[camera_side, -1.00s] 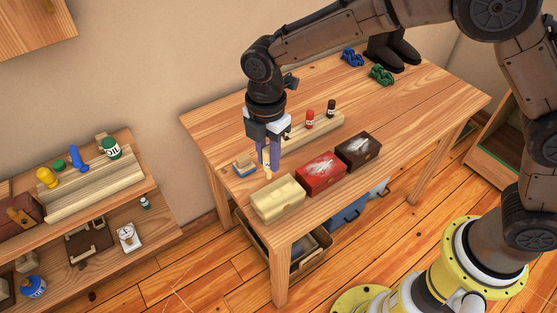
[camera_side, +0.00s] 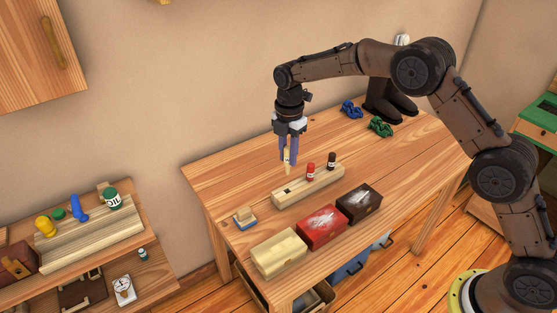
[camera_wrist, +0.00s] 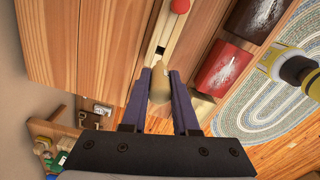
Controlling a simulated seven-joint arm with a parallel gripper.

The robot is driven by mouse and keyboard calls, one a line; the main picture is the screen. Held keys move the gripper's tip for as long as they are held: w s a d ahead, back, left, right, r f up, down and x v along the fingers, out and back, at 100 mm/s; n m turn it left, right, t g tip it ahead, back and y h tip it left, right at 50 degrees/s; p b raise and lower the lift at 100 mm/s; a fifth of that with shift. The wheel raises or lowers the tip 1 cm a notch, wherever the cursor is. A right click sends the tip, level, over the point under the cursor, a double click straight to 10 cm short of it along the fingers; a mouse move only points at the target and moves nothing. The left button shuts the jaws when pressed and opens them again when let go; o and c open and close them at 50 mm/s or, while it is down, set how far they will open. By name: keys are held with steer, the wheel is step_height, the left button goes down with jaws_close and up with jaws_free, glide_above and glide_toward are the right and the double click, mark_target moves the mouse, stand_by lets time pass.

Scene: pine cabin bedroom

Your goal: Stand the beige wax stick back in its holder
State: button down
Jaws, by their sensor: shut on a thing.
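The beige wax stick (camera_side: 287,162) is held upright between the fingers of my gripper (camera_side: 288,158), its lower end showing below the fingertips. In the wrist view the stick (camera_wrist: 159,92) sits between the two fingers (camera_wrist: 159,78). The holder, a pale wooden block (camera_side: 318,189), lies on the table below with an empty dark hole toward its left end. The stick is above that end of the block, apparently apart from it.
Cream (camera_side: 279,254), red (camera_side: 322,226) and dark brown (camera_side: 359,203) boxes line the front edge. A blue-and-tan brush-like item (camera_side: 245,218) lies at left. Black boots (camera_side: 390,98) and blue (camera_side: 351,109) and green (camera_side: 380,126) items are at the back.

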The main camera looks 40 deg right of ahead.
mark_target(288, 174)
stand_by(0.4)
steer(key=shift+f, duration=2.7)
steer(key=shift+f, duration=0.2)
steer(key=shift+f, duration=0.3)
steer(key=shift+f, duration=0.1)
steer(key=shift+f, duration=0.45)
steer(key=shift+f, duration=0.15)
steer(key=shift+f, duration=0.5)
steer(key=shift+f, duration=0.1)
